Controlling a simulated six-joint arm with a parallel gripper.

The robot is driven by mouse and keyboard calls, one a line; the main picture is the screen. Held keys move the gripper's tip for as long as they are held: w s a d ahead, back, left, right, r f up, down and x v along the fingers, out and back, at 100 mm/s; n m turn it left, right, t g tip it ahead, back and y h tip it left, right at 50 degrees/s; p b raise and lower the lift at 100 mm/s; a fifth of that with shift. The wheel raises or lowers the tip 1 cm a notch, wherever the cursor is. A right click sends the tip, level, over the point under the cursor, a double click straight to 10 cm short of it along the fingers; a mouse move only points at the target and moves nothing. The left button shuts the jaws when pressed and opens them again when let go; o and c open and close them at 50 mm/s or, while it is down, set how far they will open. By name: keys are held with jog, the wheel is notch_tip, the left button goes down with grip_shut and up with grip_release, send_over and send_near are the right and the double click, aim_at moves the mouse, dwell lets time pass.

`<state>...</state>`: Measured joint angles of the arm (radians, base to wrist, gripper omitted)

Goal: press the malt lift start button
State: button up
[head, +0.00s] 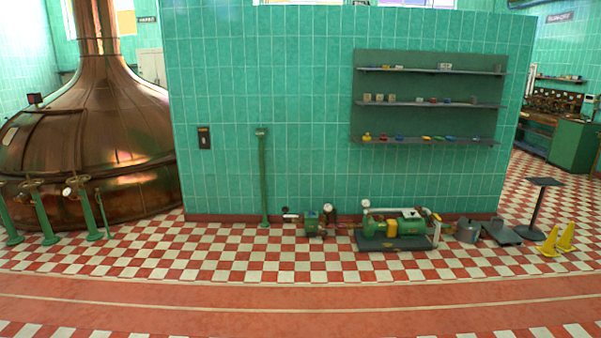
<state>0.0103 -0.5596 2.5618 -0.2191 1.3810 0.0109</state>
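No button labelled as the malt lift start is readable in the head view. I cannot tell whether either carries the button; the details are too small. My gripper is not in view.
A copper kettle (90,140) stands at left, with green valve posts (44,215) before it. A green pump set (395,228) sits by the wall below shelves (430,103). Yellow floor signs (557,240) stand at right. The red floor band (300,300) in front is clear.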

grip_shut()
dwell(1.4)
